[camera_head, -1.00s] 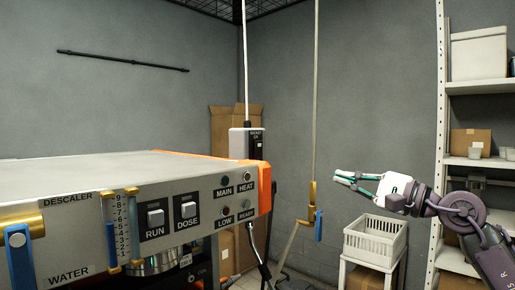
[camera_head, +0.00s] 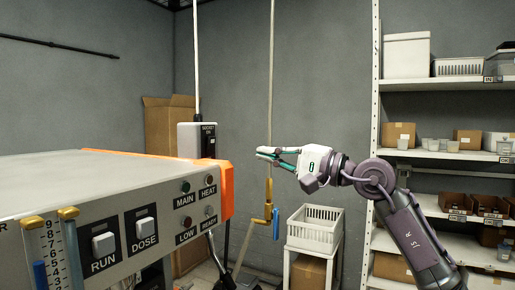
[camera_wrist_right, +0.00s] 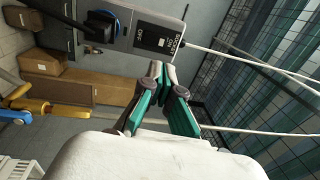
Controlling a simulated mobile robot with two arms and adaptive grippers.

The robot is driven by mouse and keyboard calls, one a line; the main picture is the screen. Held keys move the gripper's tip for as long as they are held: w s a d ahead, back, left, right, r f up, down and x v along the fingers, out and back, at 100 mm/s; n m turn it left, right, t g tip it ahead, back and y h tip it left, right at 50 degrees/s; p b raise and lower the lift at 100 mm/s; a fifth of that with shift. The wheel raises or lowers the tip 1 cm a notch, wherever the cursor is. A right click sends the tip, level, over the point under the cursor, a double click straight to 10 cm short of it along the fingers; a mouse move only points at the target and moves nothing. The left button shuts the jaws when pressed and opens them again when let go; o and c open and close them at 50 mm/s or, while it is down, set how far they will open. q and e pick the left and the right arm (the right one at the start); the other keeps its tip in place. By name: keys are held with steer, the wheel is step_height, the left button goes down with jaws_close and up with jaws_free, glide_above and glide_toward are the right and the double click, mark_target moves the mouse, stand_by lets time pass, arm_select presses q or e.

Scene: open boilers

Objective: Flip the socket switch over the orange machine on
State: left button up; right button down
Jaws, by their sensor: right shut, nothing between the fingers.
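The socket box (camera_head: 190,141) is a pale box with a dark labelled front, standing behind the right end of the orange-edged machine (camera_head: 130,200) with a white cable running up from it. In the wrist view the socket box (camera_wrist_right: 150,30) shows its label and a black plug at its left part. My right gripper (camera_head: 260,152) is shut and empty, to the right of the socket box and apart from it. In the wrist view the gripper's fingertips (camera_wrist_right: 159,70) point toward the box, just below its label. My left gripper is not in view.
A brass valve pipe with a blue handle (camera_head: 276,224) hangs below my right gripper. A white basket (camera_head: 315,228) stands on a stand behind. Shelves (camera_head: 445,155) with boxes fill the right side. A tall cardboard box (camera_head: 162,125) stands behind the machine.

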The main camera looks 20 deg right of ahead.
mark_target(213, 141)
steer(key=p+x, duration=0.5)
steer(key=x, duration=0.6)
steer(key=shift+a+r+p, duration=0.1)
steer(key=shift+r+p, duration=0.1)
steer(key=shift+p, duration=0.1)
steer(key=shift+w+a, duration=0.2)
steer(key=shift+w, duration=0.05)
steer(key=shift+w+f, duration=0.1)
steer(key=shift+w, duration=0.05)
steer(key=shift+w+a+r+p, duration=0.1)
steer(key=shift+r+p, duration=0.25)
steer(key=shift+p, duration=0.25)
steer(key=shift+f, duration=0.2)
steer(key=shift+a, duration=0.1)
